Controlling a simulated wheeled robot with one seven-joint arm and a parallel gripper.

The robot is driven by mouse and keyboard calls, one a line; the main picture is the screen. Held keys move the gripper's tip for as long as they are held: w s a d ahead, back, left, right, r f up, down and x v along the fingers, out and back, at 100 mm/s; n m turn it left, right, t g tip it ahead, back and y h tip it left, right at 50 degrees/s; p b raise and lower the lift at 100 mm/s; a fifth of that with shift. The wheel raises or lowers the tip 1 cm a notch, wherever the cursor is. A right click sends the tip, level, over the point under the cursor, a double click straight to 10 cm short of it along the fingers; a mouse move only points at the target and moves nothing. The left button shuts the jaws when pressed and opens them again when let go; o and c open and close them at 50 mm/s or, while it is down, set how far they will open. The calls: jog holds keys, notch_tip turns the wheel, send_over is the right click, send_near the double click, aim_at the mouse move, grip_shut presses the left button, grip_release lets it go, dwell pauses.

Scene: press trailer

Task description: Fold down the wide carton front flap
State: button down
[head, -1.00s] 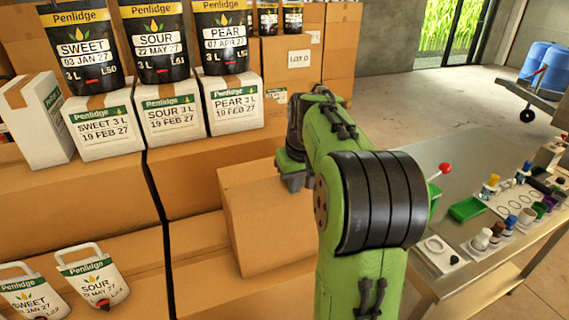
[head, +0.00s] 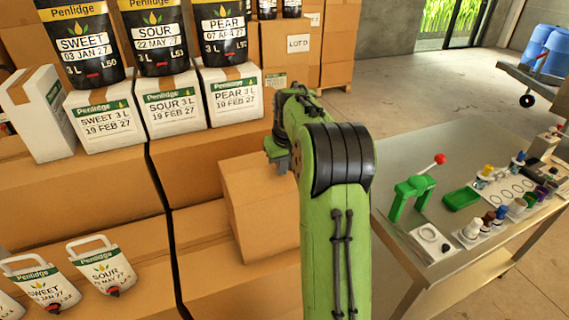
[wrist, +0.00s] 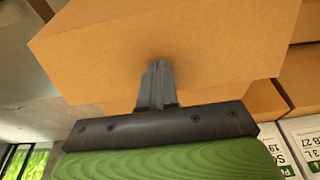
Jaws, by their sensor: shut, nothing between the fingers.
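The wide brown carton (head: 255,205) stands on the lower ledge left of my arm in the head view, its right part hidden by the arm. Its plain brown board also fills much of the wrist view (wrist: 200,40). I cannot make out which panel is the front flap or how far it is folded. My gripper (wrist: 158,64) is shut and empty, its fingertips in front of the carton board; I cannot tell whether they touch. In the head view my gripper (head: 277,158) is partly visible at the carton's upper edge.
White labelled boxes (head: 170,106) and black pouches (head: 154,38) stand on the brown boxes behind. White handled pouches (head: 102,266) are at lower left. A metal table (head: 425,160) at right holds a green press (head: 413,192), a green tray (head: 461,198) and small bottles.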

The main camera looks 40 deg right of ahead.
jog(key=shift+w+d+f, duration=0.15)
jog(key=shift+w+f, duration=0.1)
jog(key=shift+w, duration=0.25)
jog(key=shift+f+b, duration=0.3)
jog(key=shift+f, duration=0.3)
jog(key=shift+r, duration=0.1)
jog(key=w+d+p+v, duration=0.1)
jog(key=w+p+v, duration=0.2)
jog(key=p+v, duration=0.6)
jog(key=v, duration=0.6)
jog(key=shift+w, duration=0.15)
